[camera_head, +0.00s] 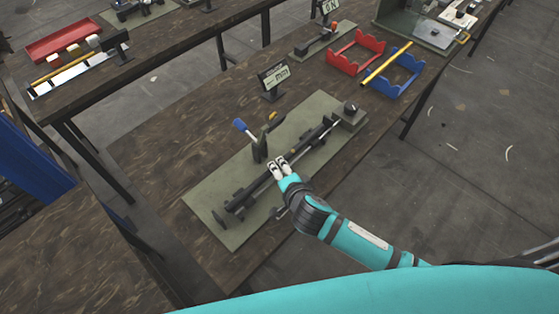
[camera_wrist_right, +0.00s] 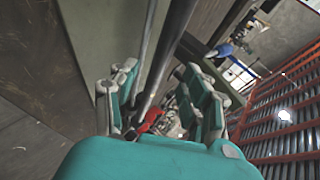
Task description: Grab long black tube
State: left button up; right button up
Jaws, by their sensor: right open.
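The long black tube (camera_head: 252,190) lies lengthwise along a green-grey press plate (camera_head: 218,222) on the dark wooden table. My right gripper (camera_head: 279,166) is over the middle of the tube and hides a short piece of it. In the right wrist view, the fingers of the right gripper (camera_wrist_right: 160,92) are apart, with the dark tube (camera_wrist_right: 168,48) running between them. I cannot tell whether either finger touches it. My left gripper is not in view.
A blue-handled lever (camera_head: 245,130) stands beside the tube on the plate. A small sign (camera_head: 273,77) is behind it. Red and blue racks (camera_head: 355,52) with a yellow tube (camera_head: 386,63) are at the far right. Bare table lies left of the plate.

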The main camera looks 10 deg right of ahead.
jog(key=shift+x, duration=1.45)
jog(key=shift+s, duration=0.1)
jog(key=shift+c, duration=0.4)
grip_shut()
